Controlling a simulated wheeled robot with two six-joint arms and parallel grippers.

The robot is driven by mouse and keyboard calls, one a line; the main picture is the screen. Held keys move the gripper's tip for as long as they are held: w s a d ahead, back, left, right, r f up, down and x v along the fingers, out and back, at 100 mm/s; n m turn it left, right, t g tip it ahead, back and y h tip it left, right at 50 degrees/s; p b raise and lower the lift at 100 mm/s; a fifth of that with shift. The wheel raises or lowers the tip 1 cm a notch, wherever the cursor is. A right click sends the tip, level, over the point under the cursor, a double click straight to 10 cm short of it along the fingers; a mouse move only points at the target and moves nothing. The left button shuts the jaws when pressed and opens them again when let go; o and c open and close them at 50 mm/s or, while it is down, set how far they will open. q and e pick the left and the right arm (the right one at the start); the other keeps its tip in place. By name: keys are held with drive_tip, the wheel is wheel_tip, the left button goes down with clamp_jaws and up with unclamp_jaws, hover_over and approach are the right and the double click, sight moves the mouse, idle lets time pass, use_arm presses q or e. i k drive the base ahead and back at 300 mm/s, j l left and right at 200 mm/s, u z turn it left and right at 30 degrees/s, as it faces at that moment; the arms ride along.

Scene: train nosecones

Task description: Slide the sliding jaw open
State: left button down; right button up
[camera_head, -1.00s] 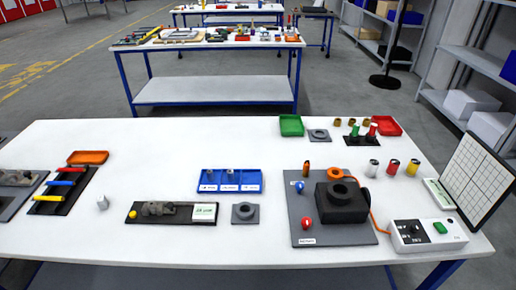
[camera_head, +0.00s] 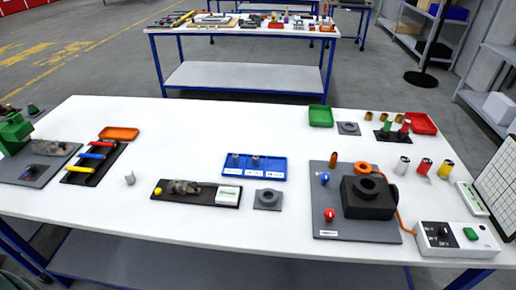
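Two grey vise-like fixtures are in view, and I cannot tell which one has the sliding jaw. One fixture (camera_head: 184,187) lies on a black base (camera_head: 222,204) with a yellow knob (camera_head: 158,191) and a white label. The other fixture (camera_head: 48,147) sits at the far left on a dark grey plate (camera_head: 28,172), in front of a green block (camera_head: 14,132). Both are too small to tell whether a jaw is open or shut. Neither gripper is in view.
A rack of coloured bars (camera_head: 90,163), an orange tray (camera_head: 119,133) and a small grey cylinder (camera_head: 130,179) stand between the fixtures. A blue tray (camera_head: 256,179) and a grey plate with a black block (camera_head: 367,197) are farther right. The table's back middle is clear.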

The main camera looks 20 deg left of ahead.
sight(185, 189)
drive_tip(key=u, duration=1.15)
